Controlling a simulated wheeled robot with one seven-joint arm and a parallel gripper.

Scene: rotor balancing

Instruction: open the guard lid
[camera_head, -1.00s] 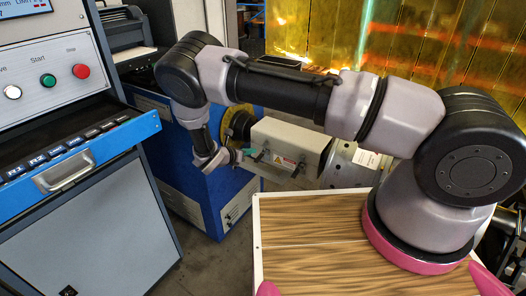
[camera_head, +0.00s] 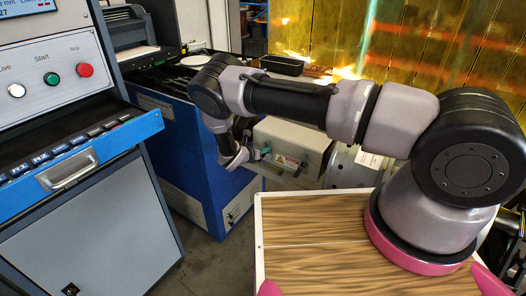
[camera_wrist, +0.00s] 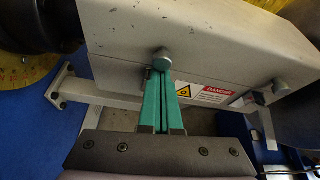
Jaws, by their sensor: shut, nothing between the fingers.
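The guard lid (camera_head: 307,140) is a light grey metal box cover with a danger label, beyond the wooden-topped surface in the head view. It also fills the upper middle of the wrist view (camera_wrist: 215,45) and looks closed. A round metal knob (camera_wrist: 162,58) sticks out of its front face, and a second knob (camera_wrist: 281,87) sits to its right. My gripper (camera_wrist: 161,74) has its teal fingers shut together and empty, with the tips right at the first knob. I cannot tell if they touch it. In the head view my gripper (camera_head: 265,152) is at the lid's left front.
A blue machine cabinet (camera_head: 195,175) stands behind and left of my gripper. A control console (camera_head: 85,215) with buttons and a drawer handle is at the left. A wood-grain top (camera_head: 320,240) lies in front.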

